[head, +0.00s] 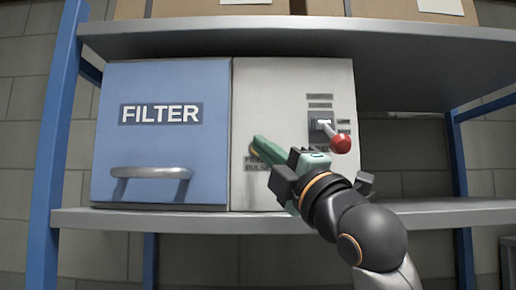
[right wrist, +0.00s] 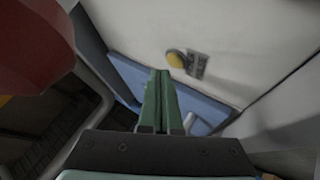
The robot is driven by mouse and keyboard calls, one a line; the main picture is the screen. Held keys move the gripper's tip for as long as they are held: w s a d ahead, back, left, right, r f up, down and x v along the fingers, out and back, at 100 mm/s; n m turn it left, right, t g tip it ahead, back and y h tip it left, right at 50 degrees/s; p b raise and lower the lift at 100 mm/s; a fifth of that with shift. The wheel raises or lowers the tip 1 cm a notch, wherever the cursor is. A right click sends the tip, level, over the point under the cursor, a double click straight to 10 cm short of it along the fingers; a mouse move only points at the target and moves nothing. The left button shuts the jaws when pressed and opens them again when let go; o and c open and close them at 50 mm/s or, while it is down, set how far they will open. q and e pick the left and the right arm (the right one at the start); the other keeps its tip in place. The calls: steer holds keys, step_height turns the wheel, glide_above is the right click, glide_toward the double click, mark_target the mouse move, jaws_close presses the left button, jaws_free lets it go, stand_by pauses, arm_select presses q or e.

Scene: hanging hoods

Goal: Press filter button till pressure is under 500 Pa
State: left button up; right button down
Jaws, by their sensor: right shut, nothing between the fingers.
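My right gripper (head: 257,143) is shut and empty, its green fingers pointing at the pale front panel of the filter unit. In the right wrist view, the closed fingertips (right wrist: 160,72) are just beside a round yellow button (right wrist: 176,60). A small gap shows between them in the picture; I cannot tell the depth. The button has a dark label (right wrist: 198,65) next to it. In the head view the fingers hide most of the button, and its label (head: 252,163) is partly covered. The blue door (head: 150,90) reads FILTER. No pressure readout is visible. My left gripper is not in view.
A lever with a red knob (head: 340,143) sticks out from a switch plate to the right, close above my wrist; the red knob (right wrist: 35,45) looms large in the right wrist view. A grey door handle (head: 150,172) projects at left. Shelf boards (head: 400,213) run above and below.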

steer(key=shift+w, duration=0.1)
stand_by(0.7)
steer(key=shift+w+p, duration=0.35)
steer(key=shift+w+p, duration=0.3)
steer(key=shift+w, duration=0.1)
stand_by(0.6)
steer(key=shift+s, duration=0.15)
steer(key=shift+s+b, duration=0.3)
steer(key=shift+s, duration=0.35)
steer(key=shift+s+b, duration=0.85)
steer(key=shift+s, duration=1.65)
